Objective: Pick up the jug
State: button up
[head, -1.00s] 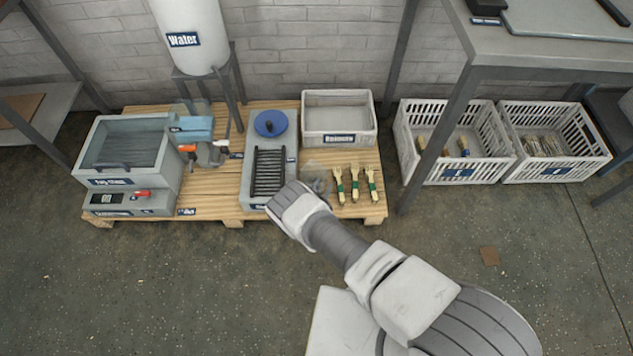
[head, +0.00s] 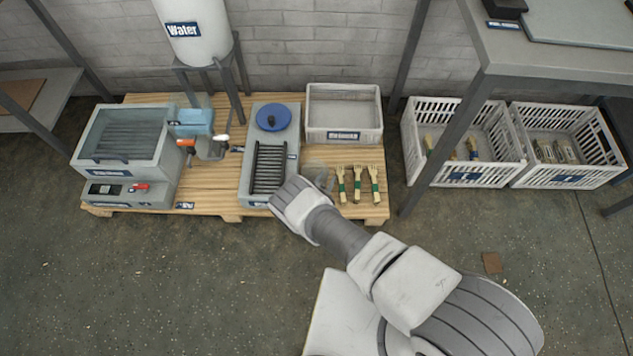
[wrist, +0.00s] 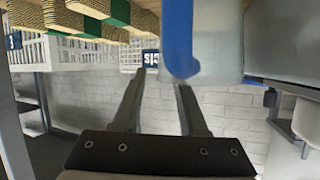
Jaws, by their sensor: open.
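The jug looks like a clear, greyish vessel. In the head view a small see-through part of the jug (head: 317,169) shows just beyond my wrist, at the pallet's front, left of the wooden bundles; the rest is hidden by my arm. In the wrist view its blue handle (wrist: 180,38) hangs down from the top with the pale body (wrist: 216,42) to its right. My gripper (wrist: 166,84) is open, its fingertips close to the handle's curved end, which overlaps the right finger. I cannot tell whether they touch. The fingertips are hidden in the head view.
White crates (head: 463,180) and a table leg (head: 442,140) stand right. The front floor is mostly clear.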

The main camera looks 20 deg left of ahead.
grip_shut()
dwell(1.3)
